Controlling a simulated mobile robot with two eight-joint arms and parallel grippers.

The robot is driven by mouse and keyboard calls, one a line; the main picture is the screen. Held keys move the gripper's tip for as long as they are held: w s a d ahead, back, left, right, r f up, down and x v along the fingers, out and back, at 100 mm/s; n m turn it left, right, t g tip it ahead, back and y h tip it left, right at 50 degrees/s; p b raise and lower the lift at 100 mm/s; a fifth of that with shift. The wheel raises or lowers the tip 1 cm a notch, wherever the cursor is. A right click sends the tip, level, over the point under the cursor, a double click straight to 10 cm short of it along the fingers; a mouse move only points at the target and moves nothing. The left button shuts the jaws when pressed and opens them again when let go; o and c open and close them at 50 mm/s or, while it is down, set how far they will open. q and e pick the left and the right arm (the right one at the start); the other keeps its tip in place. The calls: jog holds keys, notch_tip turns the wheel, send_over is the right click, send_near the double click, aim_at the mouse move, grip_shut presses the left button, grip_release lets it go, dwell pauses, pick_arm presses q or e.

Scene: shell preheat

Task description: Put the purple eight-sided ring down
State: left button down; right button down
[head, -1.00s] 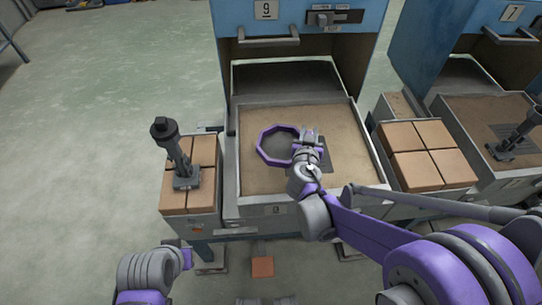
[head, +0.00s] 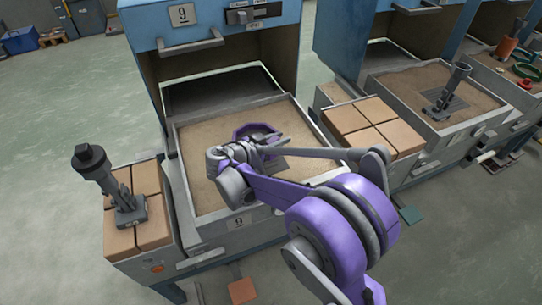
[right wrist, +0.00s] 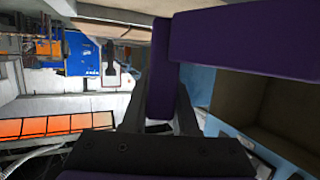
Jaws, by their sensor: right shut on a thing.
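The purple eight-sided ring (head: 257,128) is over the sandy bed of station 9's tray (head: 190,185) in the head view. My right gripper (head: 268,146) is shut on it, and my arm hides much of its near side. In the right wrist view the ring (right wrist: 245,45) shows large as purple bars, one of them between the gripper's fingers (right wrist: 160,115). Whether the ring touches the sand is hard to tell. My left gripper is out of view.
Left of the tray, a dark upright tool (head: 110,190) stands on orange blocks (head: 155,235). More orange blocks (head: 372,128) lie to the right, beside a neighbouring tray with another tool (head: 447,90). The blue cabinet (head: 145,45) rises behind the tray.

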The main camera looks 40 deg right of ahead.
aim_at(278, 152)
jog(key=shift+f+b, duration=0.65)
jog(key=shift+f, duration=2.3)
jog(key=shift+f, duration=0.15)
jog(key=c, duration=0.7)
grip_release()
jog(key=shift+a+r, duration=0.2)
jog(key=shift+r, duration=0.05)
jog(key=p+v, duration=0.1)
jog(key=v, duration=1)
jog(key=shift+s+a, duration=0.1)
jog(key=shift+a, duration=0.2)
